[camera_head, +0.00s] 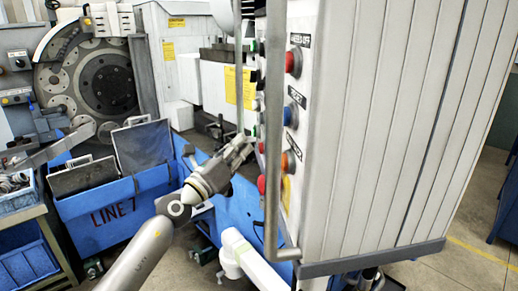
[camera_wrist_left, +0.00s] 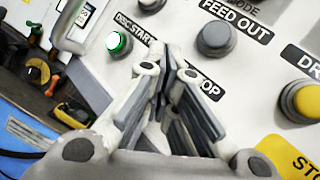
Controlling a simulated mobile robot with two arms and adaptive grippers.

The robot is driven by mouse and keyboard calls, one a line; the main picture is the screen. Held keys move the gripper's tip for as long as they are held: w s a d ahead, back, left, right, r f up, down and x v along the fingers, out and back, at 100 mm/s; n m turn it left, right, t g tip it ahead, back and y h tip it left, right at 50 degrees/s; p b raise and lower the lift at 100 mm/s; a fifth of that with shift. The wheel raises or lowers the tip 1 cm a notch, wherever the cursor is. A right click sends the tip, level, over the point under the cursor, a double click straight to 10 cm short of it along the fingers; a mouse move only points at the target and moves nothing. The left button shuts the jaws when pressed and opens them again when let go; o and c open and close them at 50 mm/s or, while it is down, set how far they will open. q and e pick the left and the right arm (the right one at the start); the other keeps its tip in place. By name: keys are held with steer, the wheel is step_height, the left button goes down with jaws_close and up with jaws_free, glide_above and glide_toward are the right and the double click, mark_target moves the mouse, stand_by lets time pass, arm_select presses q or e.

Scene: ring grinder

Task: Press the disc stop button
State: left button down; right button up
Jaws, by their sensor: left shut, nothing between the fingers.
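My left gripper (camera_head: 243,146) is shut with nothing in it, at the button side of the tall control cabinet (camera_head: 365,130) in the head view. In the left wrist view its fingers (camera_wrist_left: 172,65) point at the button panel (camera_wrist_left: 165,28). A label ending in "TOP" (camera_wrist_left: 209,88) shows just right of the fingers. The button beside that label is hidden behind the fingers, so I cannot tell whether they touch it. A lit green button (camera_wrist_left: 119,43) by the "DISC START" label is up and left. My right gripper is not clearly seen.
A grey button (camera_wrist_left: 215,38) marked "FEED OUT" and a yellowish button (camera_wrist_left: 301,102) are close by on the panel. A metal guard bar (camera_head: 273,150) runs along the cabinet. A blue "LINE 7" bin (camera_head: 120,208) and the grinder disc (camera_head: 105,82) stand left.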

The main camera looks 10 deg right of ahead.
arm_select(q)
steer(key=shift+d, duration=0.2)
stand_by(0.6)
steer(key=shift+d, duration=0.25)
steer(key=shift+d+p, duration=0.4)
steer(key=shift+d, duration=0.2)
stand_by(1.0)
steer(key=shift+a, duration=0.9)
steer(key=a+b, duration=0.1)
steer(key=a, duration=0.4)
steer(key=shift+s, duration=0.15)
